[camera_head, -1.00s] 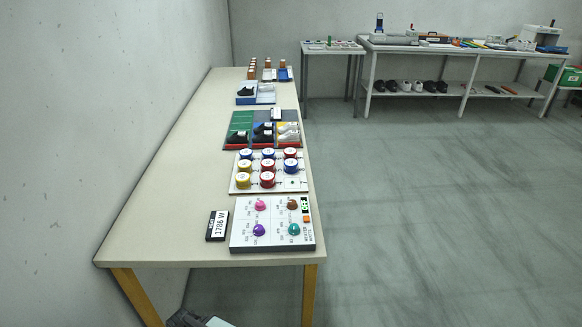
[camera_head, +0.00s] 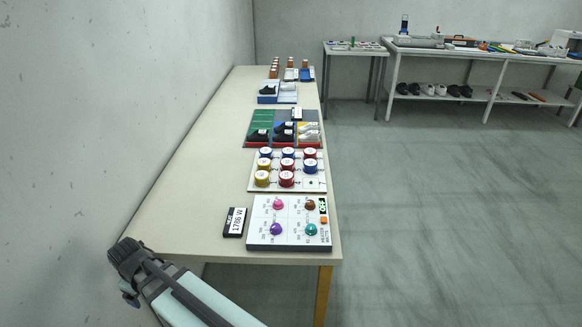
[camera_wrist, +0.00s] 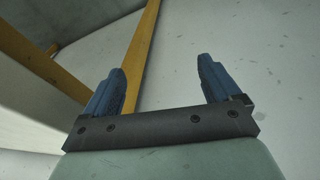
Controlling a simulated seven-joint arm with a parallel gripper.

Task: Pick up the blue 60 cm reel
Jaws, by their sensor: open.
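Several reels with white tops stand on a white board (camera_head: 318,186) on the long table in the head view. Blue reels (camera_head: 266,153) are in its far row; yellow and red ones stand nearer. The length marks on the reels are too small to read, so I cannot tell which blue one is 60 cm. My gripper (camera_wrist: 162,85) shows in the wrist view with its two blue fingers apart and nothing between them. It faces wooden bars and a pale surface, with no reel in that view. In the head view my arm is at the lower left, off the table's near end.
A white panel with coloured knobs (camera_head: 290,222) and a black-edged sign (camera_head: 234,222) lie at the table's near end. Behind the reels is a tray with shoes (camera_head: 258,145). The table's left strip is clear beside the wall (camera_head: 120,90). Other benches stand at the back right.

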